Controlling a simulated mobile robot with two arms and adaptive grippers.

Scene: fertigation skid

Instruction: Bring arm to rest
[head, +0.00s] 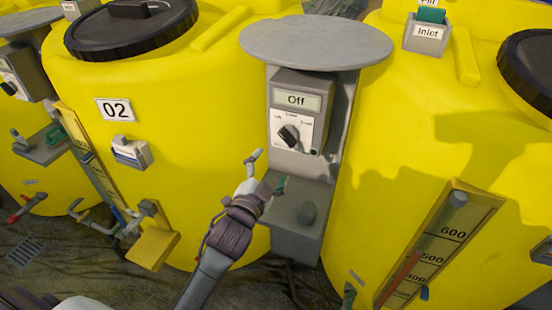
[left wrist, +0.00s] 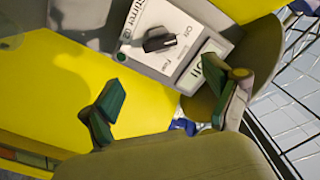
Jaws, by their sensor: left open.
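My left gripper (head: 268,170) is open and empty in the head view. Its fingers spread in front of the grey stirrer control box, below and left of its black knob (head: 288,136). In the left wrist view the two green-padded fingers (left wrist: 160,85) stand wide apart, with nothing between them. The knob also shows there (left wrist: 158,40), beyond the fingertips, and no finger appears to touch it. The display (head: 297,100) above the knob reads "Off". My right gripper is in neither view.
The control box hangs under a round grey cover (head: 316,42) and above a grey ledge (head: 300,217). Yellow tanks stand left (head: 190,120) and right (head: 400,140), close to the arm. A yellow bracket (head: 152,247) and pipes stick out at lower left.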

